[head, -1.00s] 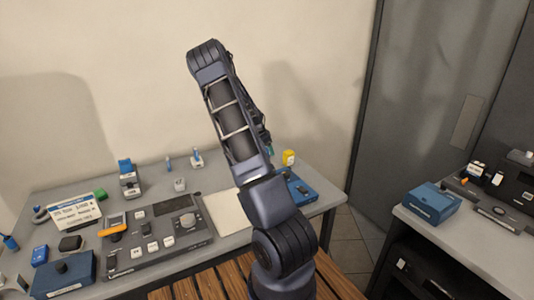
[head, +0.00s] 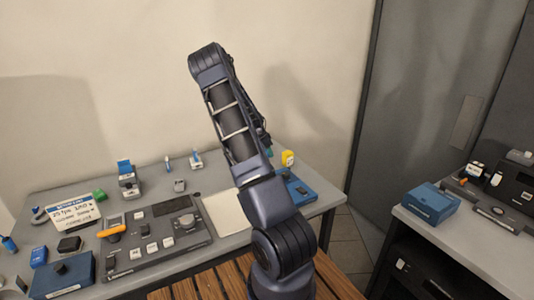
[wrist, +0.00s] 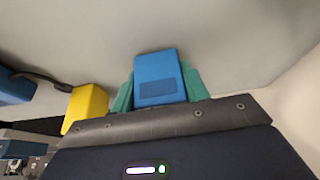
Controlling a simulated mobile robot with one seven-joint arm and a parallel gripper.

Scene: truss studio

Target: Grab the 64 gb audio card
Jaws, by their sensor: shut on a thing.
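In the wrist view my gripper (wrist: 160,88) has its teal fingers on both sides of a small blue block-shaped card (wrist: 157,68) and is shut on it. The card has a darker blue patch on its face; I cannot read any label, so I cannot tell its capacity. In the head view my arm hides the card and most of my gripper, beside a yellow block (head: 288,158) at the table's back right. The yellow block (wrist: 86,108) is left of the card in the wrist view, apart from it.
The grey table (head: 325,202) carries a control console (head: 160,238), a printed sign (head: 74,213), a pale pad (head: 222,213) and several small blue and white items. A blue device (head: 300,190) lies behind my arm. A second table with a blue box (head: 432,202) stands right.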

